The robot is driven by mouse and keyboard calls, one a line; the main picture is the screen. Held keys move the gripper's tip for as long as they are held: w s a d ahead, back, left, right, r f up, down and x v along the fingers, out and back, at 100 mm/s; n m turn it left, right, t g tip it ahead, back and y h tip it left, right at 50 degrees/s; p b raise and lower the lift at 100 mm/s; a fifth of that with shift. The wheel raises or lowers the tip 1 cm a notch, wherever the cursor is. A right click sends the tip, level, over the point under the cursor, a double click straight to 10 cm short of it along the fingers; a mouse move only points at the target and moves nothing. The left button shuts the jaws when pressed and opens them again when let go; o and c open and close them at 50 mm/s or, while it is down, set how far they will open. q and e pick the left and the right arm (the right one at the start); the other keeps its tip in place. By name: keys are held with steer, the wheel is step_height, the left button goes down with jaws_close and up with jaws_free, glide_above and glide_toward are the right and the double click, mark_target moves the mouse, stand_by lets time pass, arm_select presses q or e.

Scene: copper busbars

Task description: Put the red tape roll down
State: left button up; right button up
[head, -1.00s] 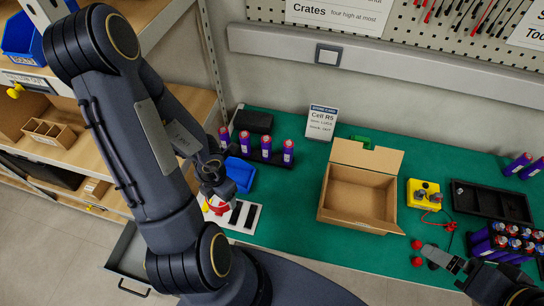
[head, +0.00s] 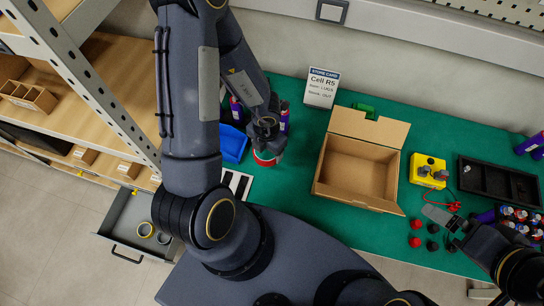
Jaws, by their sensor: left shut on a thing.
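The red tape roll (head: 264,161) shows as a red and white rim under my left gripper (head: 266,152). My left gripper is shut on it, over the green bench top (head: 290,190) between the blue bin and the cardboard box. The gripper hides most of the roll, and I cannot tell whether the roll touches the bench. My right gripper (head: 440,216) is at the right, near the red and black knobs. I cannot make out its jaw gap.
An open cardboard box (head: 360,170) stands right of the roll. A blue bin (head: 233,144) and a black-striped white card (head: 237,184) lie to its left. A yellow device (head: 428,170) and black tray (head: 498,184) are at right. An open drawer (head: 125,215) holds rolls.

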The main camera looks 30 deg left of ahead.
mark_target(272, 156)
arm_select(q)
steer(key=shift+w+d+f, duration=0.25)
steer(key=shift+d+f, duration=0.05)
steer(key=shift+f, duration=0.15)
steer(key=shift+w+d+f, duration=0.25)
steer(key=shift+f, duration=0.2)
steer(key=shift+f+b, duration=0.8)
steer(key=shift+f, duration=0.75)
steer(key=shift+f, duration=0.15)
steer(key=o, duration=1)
steer(key=shift+c, duration=0.2)
